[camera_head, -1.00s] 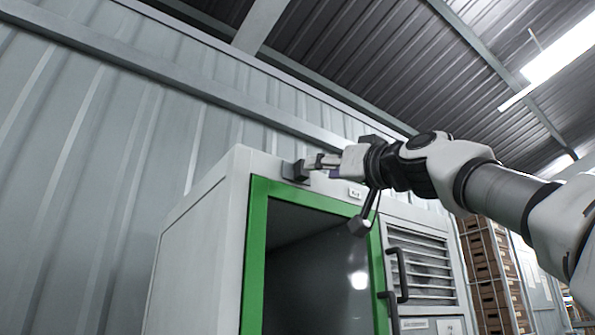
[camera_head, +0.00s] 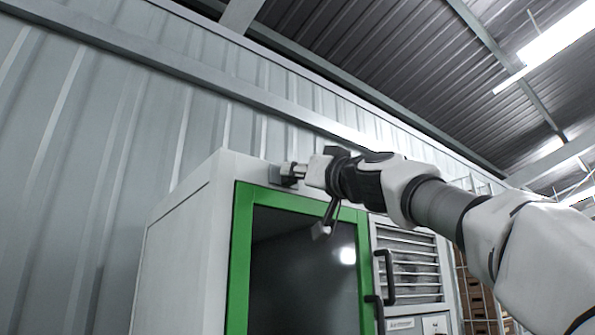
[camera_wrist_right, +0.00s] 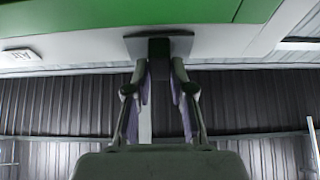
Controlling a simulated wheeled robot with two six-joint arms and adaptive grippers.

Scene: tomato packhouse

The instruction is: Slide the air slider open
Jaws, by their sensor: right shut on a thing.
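The air slider's dark knob (camera_head: 281,178) sits on the white strip above the green-framed opening, near the cabinet's upper left. The slider's track is not clearly visible. My left gripper is in neither view.
The green frame (camera_head: 241,260) surrounds a dark opening below the slider. A louvred panel (camera_head: 409,262) and a dark handle (camera_head: 388,277) are to its right. A corrugated wall (camera_head: 80,160) stands behind the cabinet. The space above the cabinet looks clear.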

